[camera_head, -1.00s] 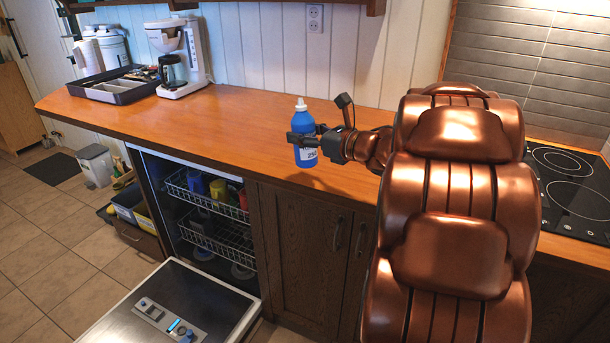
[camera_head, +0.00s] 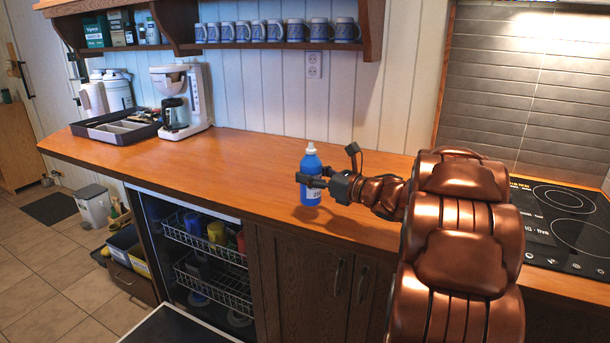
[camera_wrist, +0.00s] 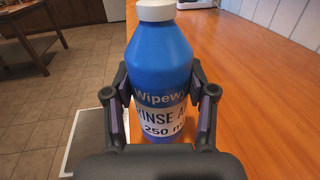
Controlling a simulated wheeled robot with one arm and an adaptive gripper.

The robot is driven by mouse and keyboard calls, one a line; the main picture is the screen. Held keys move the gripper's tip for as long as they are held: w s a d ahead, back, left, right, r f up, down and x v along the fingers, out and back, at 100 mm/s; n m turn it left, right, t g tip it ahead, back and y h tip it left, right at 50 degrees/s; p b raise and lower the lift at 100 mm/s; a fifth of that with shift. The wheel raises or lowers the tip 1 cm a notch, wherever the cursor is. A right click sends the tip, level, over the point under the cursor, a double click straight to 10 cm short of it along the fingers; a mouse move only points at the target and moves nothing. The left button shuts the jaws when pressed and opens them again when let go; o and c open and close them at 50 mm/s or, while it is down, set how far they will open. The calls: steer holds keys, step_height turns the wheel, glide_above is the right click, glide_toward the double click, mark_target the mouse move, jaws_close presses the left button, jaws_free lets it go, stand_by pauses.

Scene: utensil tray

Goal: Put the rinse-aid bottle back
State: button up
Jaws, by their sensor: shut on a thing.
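The rinse-aid bottle (camera_head: 311,172) is blue with a white cap and a white label. My gripper (camera_head: 312,183) is shut on its body at the front part of the wooden worktop. In the wrist view the bottle (camera_wrist: 160,70) stands upright between my gripper's two fingers (camera_wrist: 160,105), and its label reads "RINSE A…" and "250 m…".
The worktop (camera_head: 240,155) is clear around the bottle. A coffee maker (camera_head: 187,100) and a utensil tray (camera_head: 95,131) stand at the left. A wall shelf (camera_head: 270,47) holds a row of mugs. The dishwasher (camera_head: 205,255) is open below, its door (camera_head: 175,328) lowered.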

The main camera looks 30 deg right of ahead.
steer(key=w+d+f+p, duration=0.1)
steer(key=w, duration=0.1)
steer(key=w+f, duration=0.1)
steer(key=w, duration=0.2)
steer(key=w+d+f+p, duration=0.1)
steer(key=w+f, duration=0.1)
steer(key=shift+w+d+p, duration=0.3)
steer(key=shift+d, duration=0.05)
steer(key=shift+f, duration=0.1)
steer(key=shift+f+b, duration=0.15)
steer(key=shift+b, duration=0.25)
steer(key=o, duration=1.3)
steer(key=shift+s+r+p, duration=0.1)
steer(key=shift+r+p, duration=0.15)
steer(key=shift+p, duration=0.25)
steer(key=b+v, duration=0.2)
steer(key=v, duration=1)
steer(key=shift+b, duration=0.3)
